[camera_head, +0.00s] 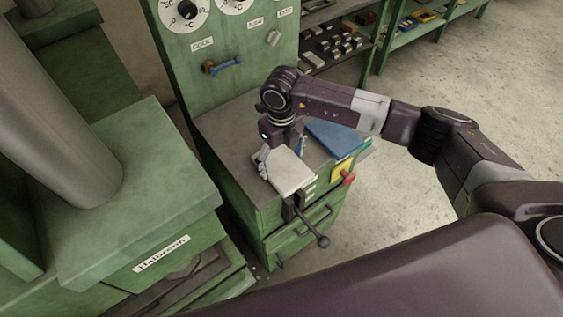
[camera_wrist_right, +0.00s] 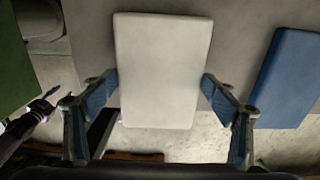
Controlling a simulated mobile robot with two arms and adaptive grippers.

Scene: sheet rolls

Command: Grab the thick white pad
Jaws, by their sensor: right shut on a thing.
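The thick white pad (camera_head: 292,173) lies flat at the front of the grey top of a green cabinet, its near end sticking out past the edge. My right gripper (camera_head: 282,158) is over it from above. In the right wrist view the white pad (camera_wrist_right: 162,65) sits between the two blue-padded fingers of my right gripper (camera_wrist_right: 160,88), which are shut on its long sides. A small dark arm end at the left of that view appears to be my left gripper (camera_wrist_right: 40,112); its jaws are too small to read. The head view does not show it.
A blue pad (camera_head: 334,138) lies to the right on the same cabinet top (camera_head: 228,128). A dark lever with a ball knob (camera_head: 323,241) sticks out below the white pad, and a red knob (camera_head: 348,178) is at the cabinet's right. A green dial panel (camera_head: 225,50) stands behind.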

